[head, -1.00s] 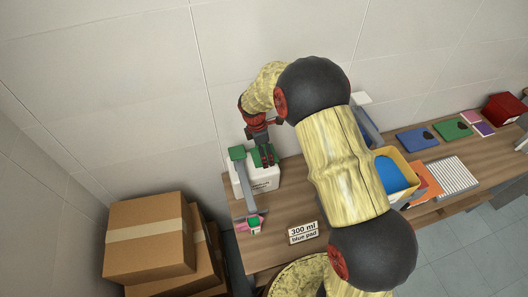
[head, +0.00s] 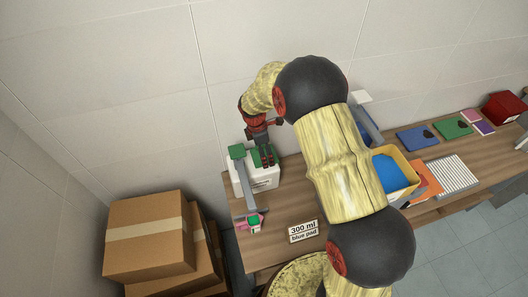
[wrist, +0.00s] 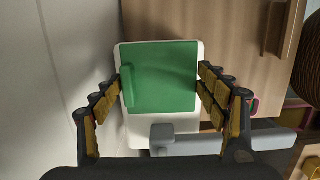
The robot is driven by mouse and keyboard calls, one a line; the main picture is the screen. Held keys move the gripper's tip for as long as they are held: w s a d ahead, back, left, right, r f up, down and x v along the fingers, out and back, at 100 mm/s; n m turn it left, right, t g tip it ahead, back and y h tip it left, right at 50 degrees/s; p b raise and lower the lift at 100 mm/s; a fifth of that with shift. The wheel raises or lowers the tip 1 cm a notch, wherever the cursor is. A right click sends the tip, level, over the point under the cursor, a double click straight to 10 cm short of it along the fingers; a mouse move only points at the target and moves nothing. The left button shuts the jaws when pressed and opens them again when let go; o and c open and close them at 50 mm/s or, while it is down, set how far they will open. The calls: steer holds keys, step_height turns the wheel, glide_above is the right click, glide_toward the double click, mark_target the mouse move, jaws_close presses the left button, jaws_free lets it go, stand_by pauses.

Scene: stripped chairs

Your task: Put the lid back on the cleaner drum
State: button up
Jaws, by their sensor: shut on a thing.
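The white cleaner drum (head: 265,181) stands at the left end of the bench, by the wall. The flat green lid (wrist: 165,80) with its raised ridge lies between my fingers in the wrist view. The drum's white top (wrist: 150,128) shows around and below it. My gripper also shows in the wrist view (wrist: 160,88). I cannot tell whether the lid touches the drum; its underside is hidden.
A small pink and green item (head: 252,222) and a label card (head: 303,231) lie in front. Cardboard boxes (head: 150,240) stand left; a yellow bin (head: 407,165) is right.

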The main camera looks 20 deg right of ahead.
steer(key=shift+f, duration=0.35)
steer(key=o, duration=1.2)
steer(key=shift+o, duration=0.2)
steer(key=shift+r, duration=0.15)
step_height(320, 180, up, 12)
steer(key=a, duration=0.1)
steer(key=shift+a, duration=0.4)
